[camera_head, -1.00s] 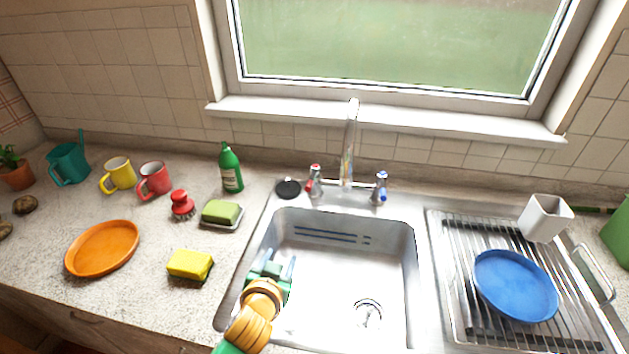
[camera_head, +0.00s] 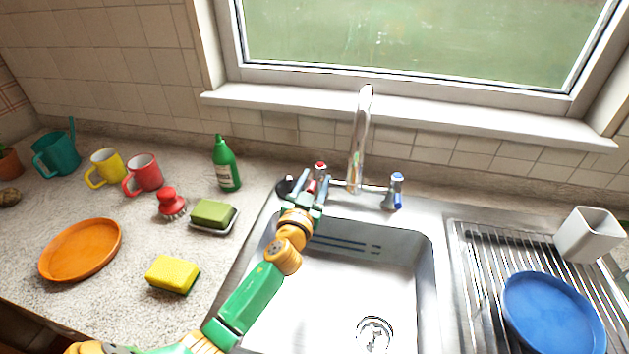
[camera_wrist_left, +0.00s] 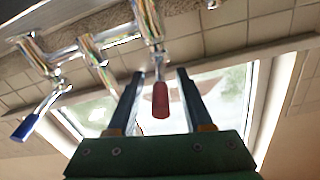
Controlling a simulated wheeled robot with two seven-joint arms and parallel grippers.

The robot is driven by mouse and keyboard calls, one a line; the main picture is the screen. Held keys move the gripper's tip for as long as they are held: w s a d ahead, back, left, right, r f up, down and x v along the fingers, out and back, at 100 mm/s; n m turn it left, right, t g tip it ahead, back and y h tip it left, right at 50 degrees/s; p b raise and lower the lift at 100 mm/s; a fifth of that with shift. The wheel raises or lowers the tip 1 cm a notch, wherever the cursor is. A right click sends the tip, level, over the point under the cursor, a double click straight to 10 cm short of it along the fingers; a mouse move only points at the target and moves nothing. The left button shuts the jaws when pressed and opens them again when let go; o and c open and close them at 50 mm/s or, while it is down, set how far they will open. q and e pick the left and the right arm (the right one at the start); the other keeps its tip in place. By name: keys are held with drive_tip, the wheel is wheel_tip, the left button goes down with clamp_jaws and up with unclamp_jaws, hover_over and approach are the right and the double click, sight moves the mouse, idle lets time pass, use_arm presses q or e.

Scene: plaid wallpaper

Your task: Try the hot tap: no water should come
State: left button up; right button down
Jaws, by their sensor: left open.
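The hot tap (camera_head: 320,170) has a red-marked handle and stands at the back left rim of the sink. In the left wrist view its red lever (camera_wrist_left: 160,100) shows between my fingers. My left gripper (camera_head: 312,188) is open, with one finger on each side of the lever; I cannot tell whether either finger touches it. The cold tap (camera_head: 395,190) has a blue handle and also shows in the left wrist view (camera_wrist_left: 28,126). The chrome spout (camera_head: 360,135) rises between the taps. I see no water coming from it. My right gripper is not in view.
The steel sink basin (camera_head: 350,290) is empty. A black plug (camera_head: 283,187) lies beside the hot tap, partly hidden by my gripper. A green bottle (camera_head: 225,165) and a soap dish (camera_head: 213,216) stand left of the sink. A blue plate (camera_head: 553,313) lies on the right rack.

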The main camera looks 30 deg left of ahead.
use_arm(q)
drive_tip(key=shift+s+r, duration=0.1)
drive_tip(key=shift+s, duration=0.05)
drive_tip(key=shift+c, duration=0.7)
drive_tip(key=shift+s, duration=0.1)
clamp_jaws()
idle(0.4)
